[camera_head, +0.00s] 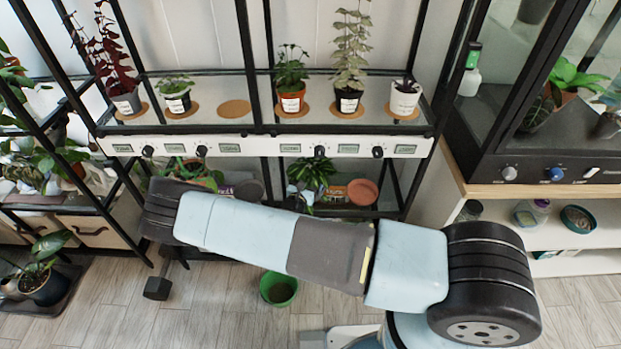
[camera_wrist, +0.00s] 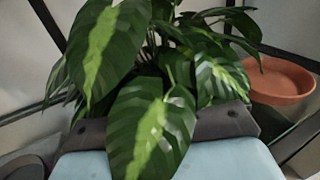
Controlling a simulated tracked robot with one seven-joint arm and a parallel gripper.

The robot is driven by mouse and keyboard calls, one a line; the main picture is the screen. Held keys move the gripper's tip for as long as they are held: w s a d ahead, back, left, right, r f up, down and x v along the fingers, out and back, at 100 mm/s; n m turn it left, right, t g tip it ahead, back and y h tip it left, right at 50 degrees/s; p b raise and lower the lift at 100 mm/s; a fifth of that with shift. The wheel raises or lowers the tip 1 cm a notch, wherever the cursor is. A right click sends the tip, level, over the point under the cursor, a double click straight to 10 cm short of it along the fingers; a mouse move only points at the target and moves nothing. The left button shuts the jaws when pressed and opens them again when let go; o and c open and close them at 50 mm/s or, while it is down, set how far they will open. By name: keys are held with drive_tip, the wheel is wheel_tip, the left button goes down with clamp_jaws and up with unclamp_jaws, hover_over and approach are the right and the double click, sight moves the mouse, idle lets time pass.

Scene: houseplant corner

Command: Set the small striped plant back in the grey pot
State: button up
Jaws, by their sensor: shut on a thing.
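The striped plant (camera_wrist: 150,115), with broad dark green leaves banded in lighter green, fills the middle of the wrist view. It also shows in the head view (camera_head: 312,172) at the lower shelf, just above my arm. My gripper (camera_wrist: 222,122) is shut on the plant; the leaves hang over it and hide the fingertips and the plant's base.
A terracotta dish (camera_wrist: 275,82) is close right of the plant. Black shelf posts stand nearby. Several potted plants line the upper shelf, where one cork coaster (camera_head: 234,109) is bare. A green pot (camera_head: 278,288) stands on the floor below my arm.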

drive_tip(key=shift+f, duration=0.15)
drive_tip(key=o, duration=0.9)
drive_tip(key=shift+o, duration=0.2)
drive_tip(key=shift+r, duration=0.3)
drive_tip(key=v, duration=1.2)
